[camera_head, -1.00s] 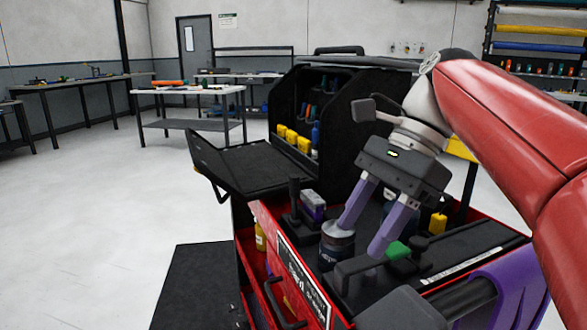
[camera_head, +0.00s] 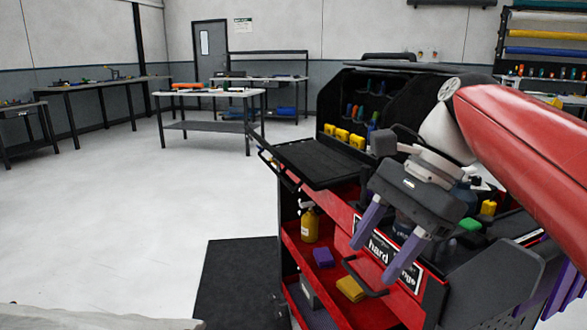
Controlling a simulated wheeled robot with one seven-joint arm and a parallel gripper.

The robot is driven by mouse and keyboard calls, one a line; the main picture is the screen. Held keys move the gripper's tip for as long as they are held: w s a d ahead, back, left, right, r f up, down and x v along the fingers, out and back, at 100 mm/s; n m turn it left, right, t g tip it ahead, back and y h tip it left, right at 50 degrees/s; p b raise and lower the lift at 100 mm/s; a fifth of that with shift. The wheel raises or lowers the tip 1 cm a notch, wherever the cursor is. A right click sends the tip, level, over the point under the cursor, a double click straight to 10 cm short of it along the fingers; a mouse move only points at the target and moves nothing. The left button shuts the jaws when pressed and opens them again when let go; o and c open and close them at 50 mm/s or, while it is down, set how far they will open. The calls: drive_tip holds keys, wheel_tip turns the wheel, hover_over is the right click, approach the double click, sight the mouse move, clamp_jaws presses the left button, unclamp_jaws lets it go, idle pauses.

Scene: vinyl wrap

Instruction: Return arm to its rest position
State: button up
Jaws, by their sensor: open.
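My gripper (camera_head: 381,247) hangs in front of the red tool cart's side, its two purple fingers spread apart with nothing between them. The fingers point down and to the left. My red arm comes in from the upper right. The red and black tool cart (camera_head: 436,302) stands at the right, with a black lidded case on top. My gripper hides part of the cart's top tray and its white label.
The cart's open side shelves hold a yellow spray bottle (camera_head: 309,224), a purple block (camera_head: 323,257) and a yellow sponge (camera_head: 350,288). A black mat (camera_head: 240,285) lies on the floor. Workbenches (camera_head: 212,127) stand behind.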

drive_tip(key=s+d+f+n+t+h, duration=0.2)
drive_tip(key=f+n, duration=0.4)
drive_tip(key=f, duration=0.3)
drive_tip(key=s+d+f+n+t+h, duration=0.2)
drive_tip(key=s+f+n+t+h, duration=0.1)
drive_tip(key=f, duration=0.7)
drive_tip(key=s+n+t, duration=0.1)
drive_tip(key=n+t, duration=0.1)
drive_tip(key=n, duration=0.1)
drive_tip(key=shift+s+f+h, duration=0.2)
drive_tip(key=shift+f+h, duration=0.05)
drive_tip(key=shift+h, duration=0.15)
